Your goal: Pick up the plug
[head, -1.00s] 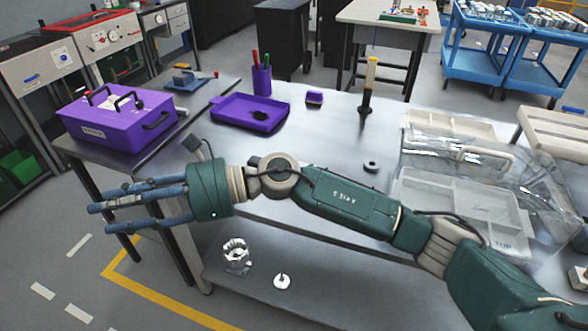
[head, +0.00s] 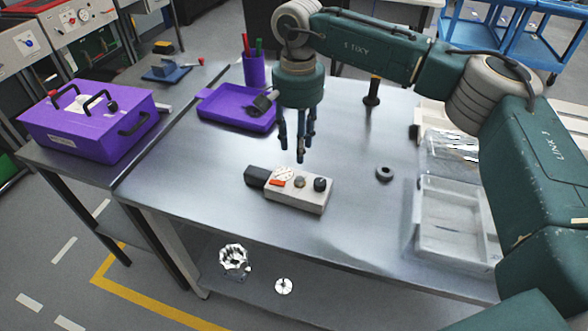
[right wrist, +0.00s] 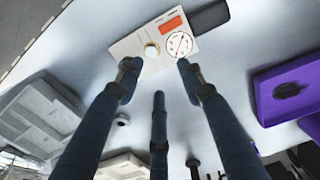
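My right gripper (head: 300,155) points down above a pale instrument box (head: 296,192) on the metal table. Its fingers are spread and empty, apart from the box. The box has a dark end block, an orange label, a round dial, a brass-rimmed round part (head: 299,181) and a black knob-like part (head: 320,184). I cannot tell for sure which part is the plug. A dark upright piece (head: 372,92) stands farther back, its top at the arm's edge. My left gripper is not in view.
A black ring (head: 384,173) lies right of the box. A purple tray (head: 212,108) and a pen cup (head: 254,70) stand behind left. A purple case (head: 90,125) is far left. Clear trays (head: 452,235) stand right. A shiny housing (head: 234,260) sits on the lower shelf.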

